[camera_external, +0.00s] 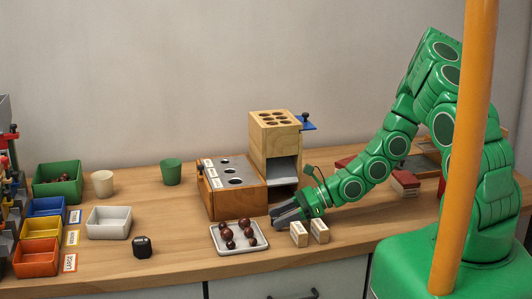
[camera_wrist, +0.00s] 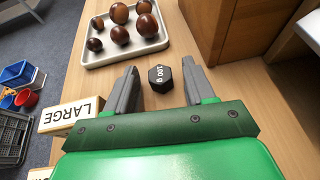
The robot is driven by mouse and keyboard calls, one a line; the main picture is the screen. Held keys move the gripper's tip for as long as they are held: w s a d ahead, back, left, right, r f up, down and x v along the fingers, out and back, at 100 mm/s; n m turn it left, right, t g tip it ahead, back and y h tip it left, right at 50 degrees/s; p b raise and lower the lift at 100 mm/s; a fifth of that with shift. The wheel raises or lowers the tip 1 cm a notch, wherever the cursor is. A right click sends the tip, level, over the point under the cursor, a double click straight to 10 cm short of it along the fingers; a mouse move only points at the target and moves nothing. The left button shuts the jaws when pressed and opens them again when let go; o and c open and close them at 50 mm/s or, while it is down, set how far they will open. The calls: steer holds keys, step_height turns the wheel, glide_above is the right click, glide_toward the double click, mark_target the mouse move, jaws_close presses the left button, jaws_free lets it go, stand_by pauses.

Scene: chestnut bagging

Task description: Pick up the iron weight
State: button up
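The fingers stand apart, one on each side, with gaps to the weight. In the external view my gripper (camera_external: 286,214) is low over the table, right of the white tray, and I cannot make out this weight there. A second small black block (camera_external: 142,246) with a pale mark sits at the front left of the table.
The white tray (camera_external: 259,245) with several chestnuts lies close to my gripper. A wooden box with holes (camera_external: 222,208) stands just behind. Two small labelled blocks (camera_external: 299,234) are at the right; one reads "LARGE" (camera_wrist: 70,115) in the wrist view. Bins and cups stand left.

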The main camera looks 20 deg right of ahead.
jaws_close()
steer(key=shift+r, duration=0.1)
